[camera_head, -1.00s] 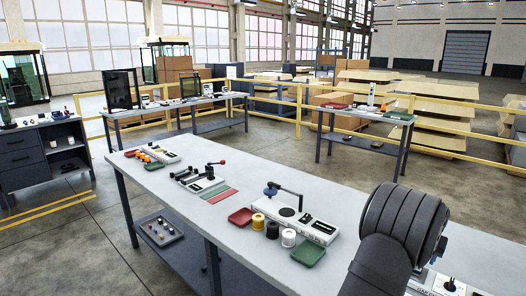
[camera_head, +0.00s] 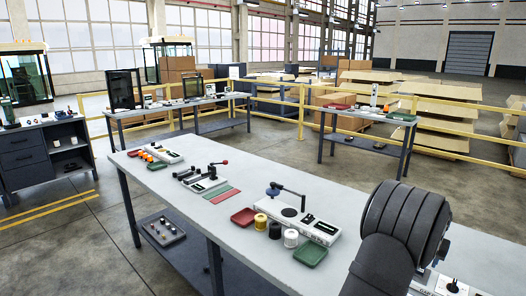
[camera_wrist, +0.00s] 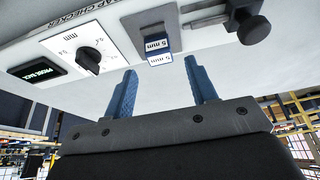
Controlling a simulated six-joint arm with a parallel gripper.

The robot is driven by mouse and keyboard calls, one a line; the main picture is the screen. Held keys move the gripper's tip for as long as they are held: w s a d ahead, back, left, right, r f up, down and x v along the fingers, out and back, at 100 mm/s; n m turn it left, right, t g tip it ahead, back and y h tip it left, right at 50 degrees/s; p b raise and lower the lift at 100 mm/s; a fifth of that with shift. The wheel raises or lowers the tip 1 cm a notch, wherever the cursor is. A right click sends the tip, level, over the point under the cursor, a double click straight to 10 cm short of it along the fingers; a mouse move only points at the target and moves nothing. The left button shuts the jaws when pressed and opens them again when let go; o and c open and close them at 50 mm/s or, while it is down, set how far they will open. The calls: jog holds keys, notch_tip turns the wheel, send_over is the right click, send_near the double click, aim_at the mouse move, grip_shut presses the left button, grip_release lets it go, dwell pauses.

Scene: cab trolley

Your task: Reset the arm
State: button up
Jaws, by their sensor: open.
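My gripper (camera_wrist: 158,70) shows in the wrist view with its two blue fingers apart and nothing between them. Just beyond the fingertips is a blue block (camera_wrist: 156,40) with white faces marked 5 mm, at the edge of a white gap checker (camera_wrist: 45,32). The checker carries a black dial (camera_wrist: 90,60) and a dark display (camera_wrist: 37,68). In this view the checker appears upside down. In the head view, my dark arm fills the lower right and the gripper itself is hidden.
A long grey workbench (camera_head: 200,217) holds a red tray (camera_head: 244,217), a green tray (camera_head: 310,256), spools and a white lever device (camera_head: 308,227). A dark knob (camera_wrist: 252,27) sticks out near the right finger. Yellow railings (camera_head: 345,97) and other tables stand behind.

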jog(key=v, duration=0.8)
jog(key=x, duration=1.1)
jog(key=shift+f, duration=0.35)
notch_tip(320, 180, up, 4)
jog(key=shift+r, duration=0.15)
jog(key=s+d+r, duration=0.2)
jog(key=s+r, duration=0.5)
jog(key=s, duration=0.4)
jog(key=s+a+f, duration=0.2)
jog(key=s+a, duration=0.3)
jog(key=a, duration=0.7)
jog(key=w+a+f, duration=0.1)
jog(key=w+f, duration=0.1)
jog(key=w, duration=0.1)
jog(key=w+a+f, duration=0.1)
jog(key=w+f, duration=0.2)
jog(key=w, duration=0.1)
jog(key=w+a+f, duration=0.2)
jog(key=w+f, duration=0.1)
jog(key=w, duration=0.1)
jog(key=shift+w+a+f, duration=0.1)
jog(key=shift+f, duration=0.75)
